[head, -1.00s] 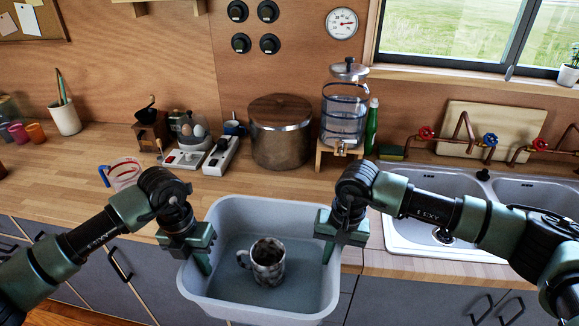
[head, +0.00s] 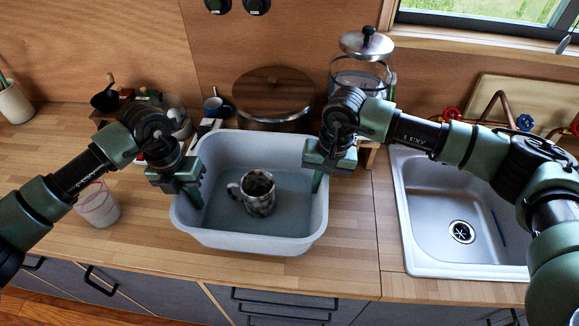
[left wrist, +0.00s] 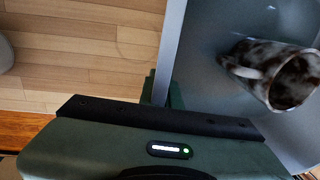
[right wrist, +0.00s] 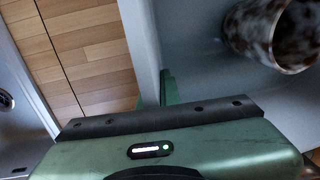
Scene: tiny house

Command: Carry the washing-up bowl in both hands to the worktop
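The pale grey washing-up bowl (head: 250,243) is over the wooden worktop (head: 350,245), roughly level, with a brown-and-white mottled mug (head: 260,200) inside. I cannot tell whether its base touches the wood. My left gripper (head: 193,192) is shut on the bowl's left wall, one finger showing inside. My right gripper (head: 317,180) is shut on the right wall in the same way. The left wrist view shows the bowl wall (left wrist: 168,50) at the fingers, with the mug (left wrist: 270,70) beyond. The right wrist view also shows the wall (right wrist: 142,50) at the fingers.
A lidded pot (head: 273,95) and a glass drinks dispenser (head: 362,65) stand close behind the bowl. A measuring jug (head: 97,205) is left of it, near my left arm. The sink (head: 450,215) is to the right. Bare worktop lies in front of the bowl.

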